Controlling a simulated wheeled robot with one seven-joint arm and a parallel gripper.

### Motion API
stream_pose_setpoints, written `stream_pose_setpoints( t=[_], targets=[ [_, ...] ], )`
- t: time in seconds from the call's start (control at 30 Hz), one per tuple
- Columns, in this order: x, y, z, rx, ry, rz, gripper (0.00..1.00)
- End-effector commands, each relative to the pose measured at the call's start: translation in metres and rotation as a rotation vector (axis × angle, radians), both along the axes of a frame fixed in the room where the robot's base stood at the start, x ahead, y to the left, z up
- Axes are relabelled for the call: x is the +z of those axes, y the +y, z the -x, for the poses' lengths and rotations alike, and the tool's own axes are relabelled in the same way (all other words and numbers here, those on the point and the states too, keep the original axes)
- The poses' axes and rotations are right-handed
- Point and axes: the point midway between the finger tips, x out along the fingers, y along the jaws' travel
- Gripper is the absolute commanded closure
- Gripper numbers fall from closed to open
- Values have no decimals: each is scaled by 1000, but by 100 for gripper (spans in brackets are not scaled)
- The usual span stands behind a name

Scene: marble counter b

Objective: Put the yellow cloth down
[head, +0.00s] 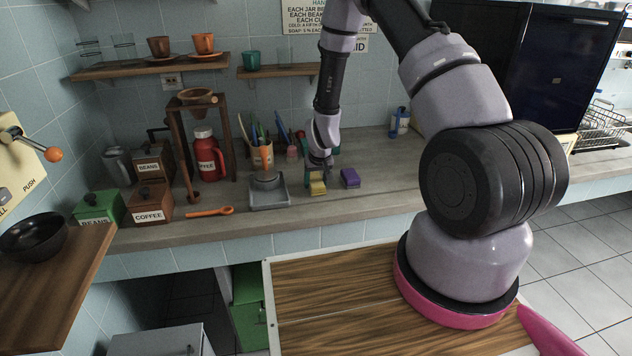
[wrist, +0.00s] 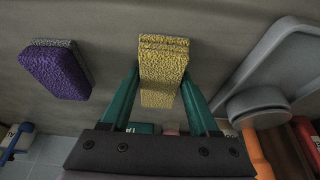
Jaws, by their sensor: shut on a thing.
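The yellow cloth (wrist: 161,65) is a folded, rough-textured block, between the two green fingers of my gripper (wrist: 160,92) in the wrist view. My gripper is shut on it, one finger on each side. In the head view the yellow cloth (head: 317,187) shows below my gripper (head: 319,172), at or just above the counter top. I cannot tell whether its lower edge touches the counter. The fingers hide part of it in the head view.
A purple sponge-like block (head: 350,178) lies just right of the cloth. The counter (head: 390,173) right of the purple block is clear.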

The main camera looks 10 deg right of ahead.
Motion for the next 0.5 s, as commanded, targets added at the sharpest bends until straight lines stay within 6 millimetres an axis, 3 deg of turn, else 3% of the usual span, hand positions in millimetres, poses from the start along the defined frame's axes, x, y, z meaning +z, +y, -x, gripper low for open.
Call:
stream_pose_setpoints(
  t=[0.13, 0.17, 0.2, 0.5],
  targets=[
    [-5, 0, 0, 1, 1, 0, 91],
    [-5, 0, 0, 1, 0, 0, 27],
    [-5, 0, 0, 1, 1, 0, 12],
    [-6, 2, 1, 4, 3, -1, 9]
  ],
)
